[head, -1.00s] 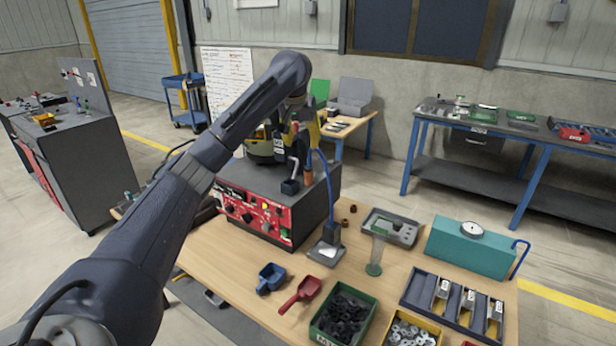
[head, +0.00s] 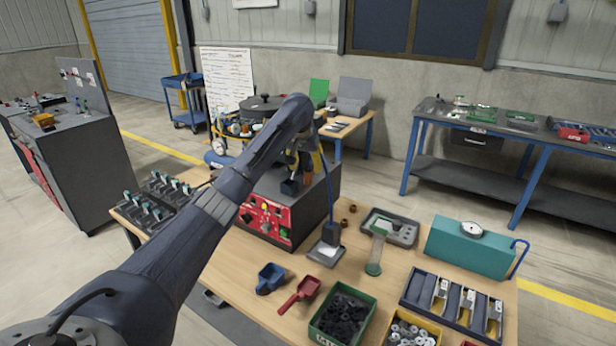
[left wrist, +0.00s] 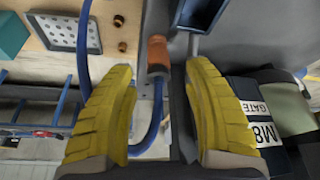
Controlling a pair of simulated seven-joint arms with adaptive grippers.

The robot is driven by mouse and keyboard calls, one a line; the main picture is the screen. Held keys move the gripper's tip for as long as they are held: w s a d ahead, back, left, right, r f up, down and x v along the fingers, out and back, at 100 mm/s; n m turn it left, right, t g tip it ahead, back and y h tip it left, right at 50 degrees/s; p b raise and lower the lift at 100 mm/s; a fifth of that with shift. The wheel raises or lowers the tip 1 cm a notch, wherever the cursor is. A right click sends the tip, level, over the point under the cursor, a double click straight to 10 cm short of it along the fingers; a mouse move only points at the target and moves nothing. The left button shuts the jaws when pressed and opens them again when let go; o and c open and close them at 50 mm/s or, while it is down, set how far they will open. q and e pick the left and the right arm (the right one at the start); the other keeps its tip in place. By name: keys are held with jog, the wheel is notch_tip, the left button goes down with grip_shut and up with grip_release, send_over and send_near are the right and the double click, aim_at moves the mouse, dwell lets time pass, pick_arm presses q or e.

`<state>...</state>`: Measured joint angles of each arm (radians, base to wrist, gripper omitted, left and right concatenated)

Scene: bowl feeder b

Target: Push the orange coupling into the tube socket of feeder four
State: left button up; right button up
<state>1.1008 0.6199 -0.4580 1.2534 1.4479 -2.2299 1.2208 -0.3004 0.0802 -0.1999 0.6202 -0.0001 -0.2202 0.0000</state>
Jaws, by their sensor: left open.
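My left gripper (left wrist: 158,72) is open; its two yellow fingers show in the left wrist view. The orange coupling (left wrist: 157,52) appears between the fingertips there, on the end of a blue tube; I cannot tell whether a finger touches it. In the head view my left gripper (head: 311,160) is partly hidden behind my arm, beside the upright blue tube (head: 329,190). The feeder with the red control panel (head: 268,217) stands below my forearm. The tube socket cannot be made out, and no feeder number is readable. My right gripper is not in view.
A dark label block marked M8 GATE (left wrist: 255,108) is close to the right finger. On the table are a blue scoop (head: 270,277), a red scoop (head: 299,294), a green bin (head: 325,327), a grey tray (head: 403,232) and a teal box (head: 468,250).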

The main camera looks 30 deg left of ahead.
aim_at(308, 167)
pick_arm(q)
jog(key=shift+x, duration=2.15)
jog(key=shift+w+d, duration=0.1)
jog(key=shift+d, duration=0.05)
jog(key=shift+r, duration=0.1)
grip_shut()
